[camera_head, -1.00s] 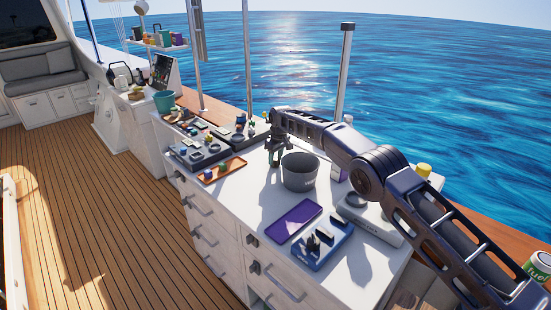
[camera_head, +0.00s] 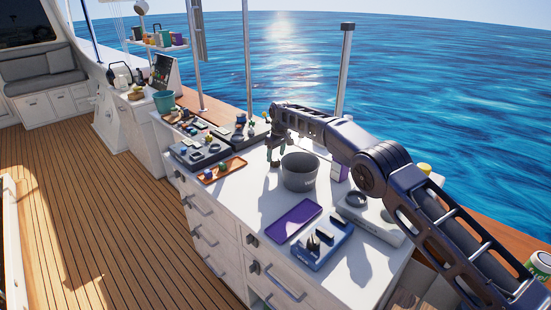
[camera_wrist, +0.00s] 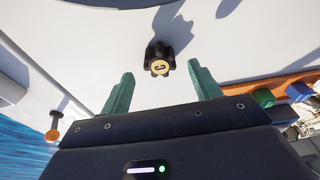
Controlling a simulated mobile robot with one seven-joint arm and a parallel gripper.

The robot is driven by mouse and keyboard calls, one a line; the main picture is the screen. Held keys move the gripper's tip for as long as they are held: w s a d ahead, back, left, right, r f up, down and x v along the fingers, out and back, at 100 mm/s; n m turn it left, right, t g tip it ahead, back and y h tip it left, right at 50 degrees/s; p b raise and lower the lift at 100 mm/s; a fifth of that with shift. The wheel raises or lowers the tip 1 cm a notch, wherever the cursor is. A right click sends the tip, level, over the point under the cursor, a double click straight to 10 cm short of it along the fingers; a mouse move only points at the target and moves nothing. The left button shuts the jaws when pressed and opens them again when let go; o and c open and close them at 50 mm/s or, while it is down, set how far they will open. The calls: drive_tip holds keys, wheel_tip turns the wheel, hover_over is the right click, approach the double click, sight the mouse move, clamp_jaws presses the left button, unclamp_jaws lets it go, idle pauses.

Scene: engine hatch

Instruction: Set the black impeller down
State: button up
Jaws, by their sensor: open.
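The black impeller (camera_wrist: 159,58) is a small lobed piece with a yellow centre bearing a dark letter. In the wrist view it stands on the white counter top, ahead of and between my gripper's green fingers, and touches neither. My gripper (camera_wrist: 162,88) is open and empty. In the head view my gripper (camera_head: 272,156) hangs over the counter (camera_head: 265,198), just left of the grey bucket. I cannot make out the impeller in the head view.
The grey bucket (camera_head: 299,173) stands close to my gripper. An orange tray (camera_head: 210,179) with small items lies to the left. A purple tray (camera_head: 284,228) and a blue holder (camera_head: 340,243) lie nearer. Counter between the orange and purple trays is clear.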

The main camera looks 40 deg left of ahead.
sight(278, 161)
wheel_tip(278, 161, up, 10)
drive_tip(key=d, duration=0.1)
drive_tip(key=shift+d, duration=0.25)
